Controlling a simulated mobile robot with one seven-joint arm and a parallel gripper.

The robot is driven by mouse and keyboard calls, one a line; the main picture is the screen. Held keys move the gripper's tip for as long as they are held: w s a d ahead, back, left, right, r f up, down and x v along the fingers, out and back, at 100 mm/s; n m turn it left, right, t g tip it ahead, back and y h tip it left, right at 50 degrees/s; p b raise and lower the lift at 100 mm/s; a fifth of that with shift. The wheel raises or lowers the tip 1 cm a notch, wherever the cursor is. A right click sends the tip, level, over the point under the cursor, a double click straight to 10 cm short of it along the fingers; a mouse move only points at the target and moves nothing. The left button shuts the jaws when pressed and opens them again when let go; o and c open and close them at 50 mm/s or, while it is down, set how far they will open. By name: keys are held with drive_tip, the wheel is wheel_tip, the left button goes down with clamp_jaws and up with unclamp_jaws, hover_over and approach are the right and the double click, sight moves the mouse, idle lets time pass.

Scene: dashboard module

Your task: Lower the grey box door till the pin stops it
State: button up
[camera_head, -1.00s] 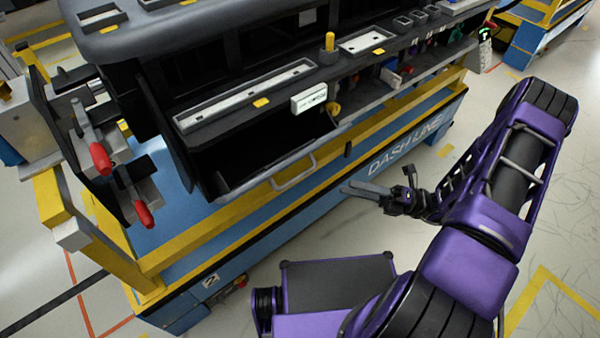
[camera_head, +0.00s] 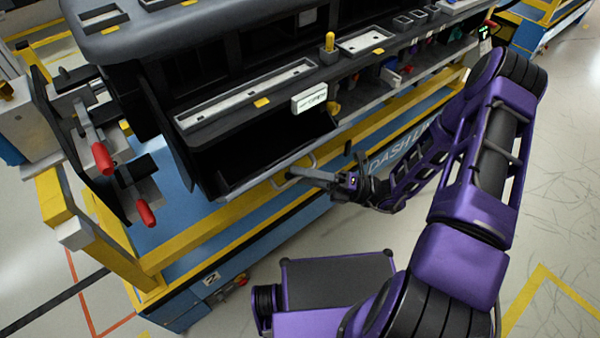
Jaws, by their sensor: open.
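The grey box door (camera_head: 248,184) is on the front of the dashboard module, at the lower edge of a dark open compartment. Its long edge slopes from lower left to upper right, and the dark inside shows above it. A pale bar handle (camera_head: 282,183) sticks out from this edge. My gripper (camera_head: 291,174) is open, with its fingers at the right part of the handle, partly covering it. I cannot tell whether the fingers touch the bar or straddle it. A yellow peg (camera_head: 330,41) stands upright on the ledge above; whether it is the stop pin is unclear.
A yellow rail (camera_head: 205,228) and a blue cart base run below the door. Two red-handled clamps (camera_head: 102,157) are at the left end of the module. A small white labelled box (camera_head: 309,98) sits above the compartment.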

drive_tip(key=shift+c, duration=0.3)
clamp_jaws()
idle(0.8)
